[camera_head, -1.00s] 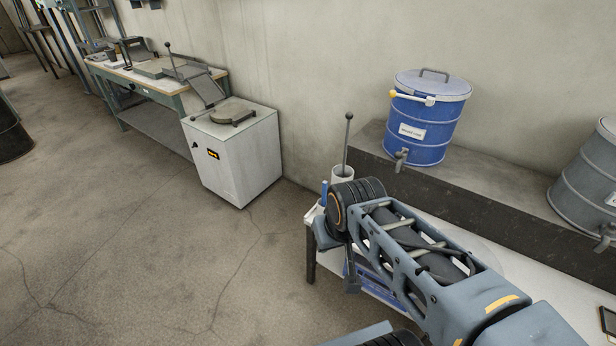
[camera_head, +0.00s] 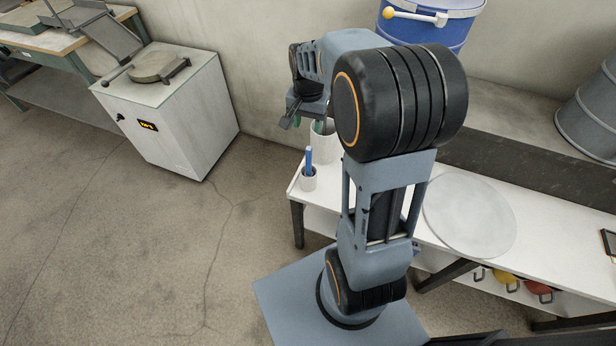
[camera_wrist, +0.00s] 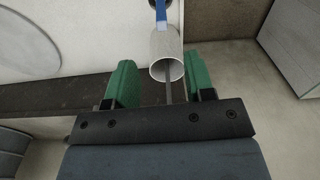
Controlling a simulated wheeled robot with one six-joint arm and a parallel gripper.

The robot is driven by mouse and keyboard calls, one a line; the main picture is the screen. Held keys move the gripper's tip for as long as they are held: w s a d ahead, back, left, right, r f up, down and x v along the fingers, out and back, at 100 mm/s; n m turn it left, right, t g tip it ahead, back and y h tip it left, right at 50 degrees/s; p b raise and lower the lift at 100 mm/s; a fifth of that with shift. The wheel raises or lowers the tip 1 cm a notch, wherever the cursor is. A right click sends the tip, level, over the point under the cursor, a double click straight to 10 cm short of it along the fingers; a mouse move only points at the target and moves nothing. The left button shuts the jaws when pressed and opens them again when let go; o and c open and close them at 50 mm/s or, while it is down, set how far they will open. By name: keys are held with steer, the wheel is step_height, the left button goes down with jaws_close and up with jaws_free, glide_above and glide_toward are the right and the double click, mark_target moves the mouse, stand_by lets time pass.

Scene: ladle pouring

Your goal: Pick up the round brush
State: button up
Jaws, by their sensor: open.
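A tall white cup (camera_head: 324,145) stands on the white table near its left end, and its top is partly hidden by my arm. In the wrist view, the cup (camera_wrist: 164,45) shows a thin grey rod (camera_wrist: 168,88) rising from its mouth. This rod looks like the round brush's handle; the brush head is hidden in the cup. My gripper (camera_head: 306,122) is over the cup. In the wrist view its two green fingers (camera_wrist: 160,68) are open, with the rod between them and nearer the right finger.
A round grey disc (camera_head: 470,215) lies on the table. A blue drum (camera_head: 435,28) stands on the ledge behind, and a white cabinet (camera_head: 180,125) is at the left.

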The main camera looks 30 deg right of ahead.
glide_toward(309, 155)
steer(key=shift+m, duration=0.4)
steer(key=f, duration=0.3)
steer(key=f+b, duration=0.1)
steer(key=f, duration=0.1)
steer(key=shift+w+d, duration=0.15)
steer(key=shift+w, duration=0.25)
steer(key=shift+w+f, duration=0.2)
steer(key=shift+f, duration=2.8)
jaws_close()
